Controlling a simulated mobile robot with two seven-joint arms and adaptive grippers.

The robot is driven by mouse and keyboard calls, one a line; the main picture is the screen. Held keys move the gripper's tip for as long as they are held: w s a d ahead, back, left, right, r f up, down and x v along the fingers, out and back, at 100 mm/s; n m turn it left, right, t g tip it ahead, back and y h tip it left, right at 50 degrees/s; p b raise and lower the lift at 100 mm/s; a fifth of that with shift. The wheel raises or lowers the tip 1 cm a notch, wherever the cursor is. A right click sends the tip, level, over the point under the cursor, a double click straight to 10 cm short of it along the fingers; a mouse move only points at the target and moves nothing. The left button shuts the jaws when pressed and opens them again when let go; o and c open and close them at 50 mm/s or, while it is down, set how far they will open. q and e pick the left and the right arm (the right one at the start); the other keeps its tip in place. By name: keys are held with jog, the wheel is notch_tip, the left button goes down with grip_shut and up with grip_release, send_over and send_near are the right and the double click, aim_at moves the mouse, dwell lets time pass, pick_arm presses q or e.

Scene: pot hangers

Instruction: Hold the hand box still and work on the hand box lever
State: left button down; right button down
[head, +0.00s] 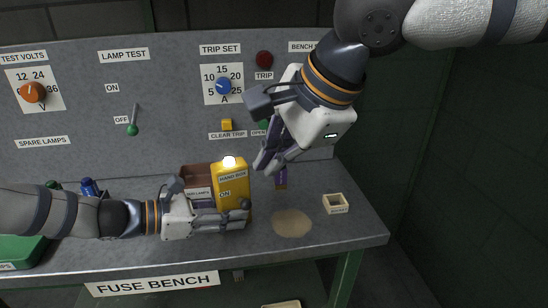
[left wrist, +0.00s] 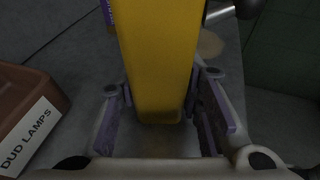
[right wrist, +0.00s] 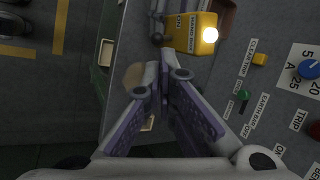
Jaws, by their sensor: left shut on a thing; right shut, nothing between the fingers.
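The yellow hand box (head: 233,181) stands upright on the bench with a lit lamp (head: 229,162) on top and "ON" on its face. My left gripper (head: 238,214) is shut on the lower part of the box; the left wrist view shows the yellow body (left wrist: 158,60) between its purple pads. My right gripper (head: 265,163) is shut and empty, above the bench to the right of the box and apart from it. The right wrist view shows the box (right wrist: 186,34) beyond its closed fingers (right wrist: 160,80).
A brown dud lamps bin (head: 197,175) stands behind and left of the box. A small cream tray (head: 335,204) and a pale round patch (head: 292,223) lie to the right. The upright panel (head: 165,110) with knobs and switches closes off the back.

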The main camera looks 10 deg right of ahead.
aim_at(250, 202)
jog(key=x, duration=1)
jog(key=shift+d, duration=0.1)
jog(key=shift+d+f+t, duration=0.1)
jog(key=shift+f+t, duration=0.1)
jog(key=shift+t, duration=0.2)
jog(key=shift+s+f+t, duration=0.2)
jog(key=shift+s+t, duration=0.05)
jog(key=shift+t, duration=0.05)
jog(key=shift+s+d+f+t+y, duration=0.1)
jog(key=shift+s+f+t+y, duration=0.3)
jog(key=shift+f+t, duration=0.25)
jog(key=shift+s+f+t+y, duration=0.4)
jog(key=shift+f+t, duration=0.2)
jog(key=shift+t, duration=0.15)
jog(key=shift+s+f, duration=0.1)
jog(key=shift+f, duration=0.8)
jog(key=shift+r, duration=0.1)
